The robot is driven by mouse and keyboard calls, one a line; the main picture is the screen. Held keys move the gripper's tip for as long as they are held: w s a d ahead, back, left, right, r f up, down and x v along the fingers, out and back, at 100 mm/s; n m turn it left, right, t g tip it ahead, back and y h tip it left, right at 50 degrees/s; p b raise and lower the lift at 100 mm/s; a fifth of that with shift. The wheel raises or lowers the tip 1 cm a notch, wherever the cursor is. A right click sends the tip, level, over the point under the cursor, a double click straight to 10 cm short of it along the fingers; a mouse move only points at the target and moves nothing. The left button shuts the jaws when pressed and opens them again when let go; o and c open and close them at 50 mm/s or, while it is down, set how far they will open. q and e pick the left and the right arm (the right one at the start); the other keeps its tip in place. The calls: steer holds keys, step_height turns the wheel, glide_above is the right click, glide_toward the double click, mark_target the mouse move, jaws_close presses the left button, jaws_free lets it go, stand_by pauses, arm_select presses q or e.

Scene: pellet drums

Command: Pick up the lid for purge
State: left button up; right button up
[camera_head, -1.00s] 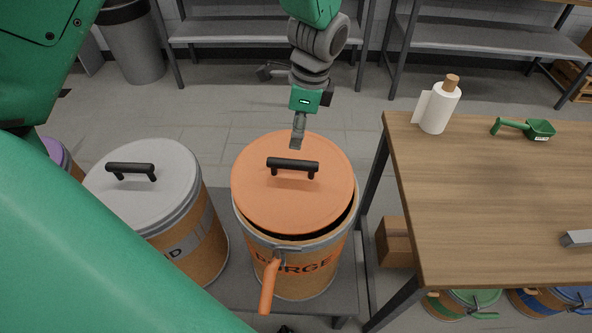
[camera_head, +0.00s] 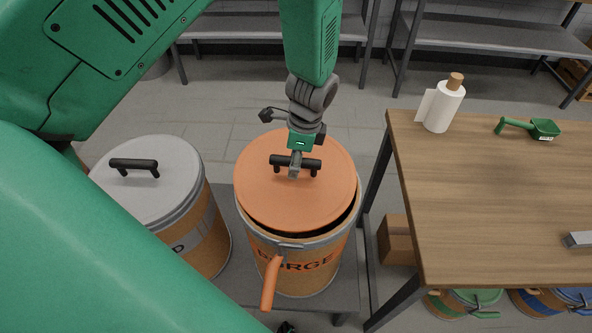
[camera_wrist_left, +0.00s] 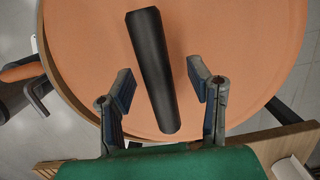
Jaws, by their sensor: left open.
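The orange lid (camera_head: 290,205) with a black bar handle (camera_head: 308,164) sits slightly tilted on the purge drum (camera_head: 305,268), with a dark gap under its front right edge. My left gripper (camera_head: 294,172) is over the lid at the handle. In the left wrist view its open fingers (camera_wrist_left: 165,90) are on either side of the black handle (camera_wrist_left: 153,70), with clear space on both sides, and the orange lid (camera_wrist_left: 230,40) fills the background.
A grey-lidded drum (camera_head: 150,190) stands to the left. An orange lever (camera_head: 270,283) hangs on the purge drum's front. Shelves stand behind.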

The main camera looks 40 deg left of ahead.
mark_target(298, 181)
arm_select(q)
jaws_close()
steer(key=shift+r, duration=0.1)
step_height(298, 181, up, 8)
steer(key=shift+r, duration=0.15)
steer(key=shift+s+d+r, duration=0.1)
steer(key=shift+s, duration=0.05)
steer(key=shift+g+h, duration=0.4)
steer(key=f+b, duration=0.2)
steer(key=d+f+b, duration=0.1)
steer(key=f+b, duration=0.1)
steer(key=s+f+b, duration=0.1)
steer(key=f+b, duration=0.1)
steer(key=shift+d+f, duration=0.2)
steer(key=shift+f, duration=0.65)
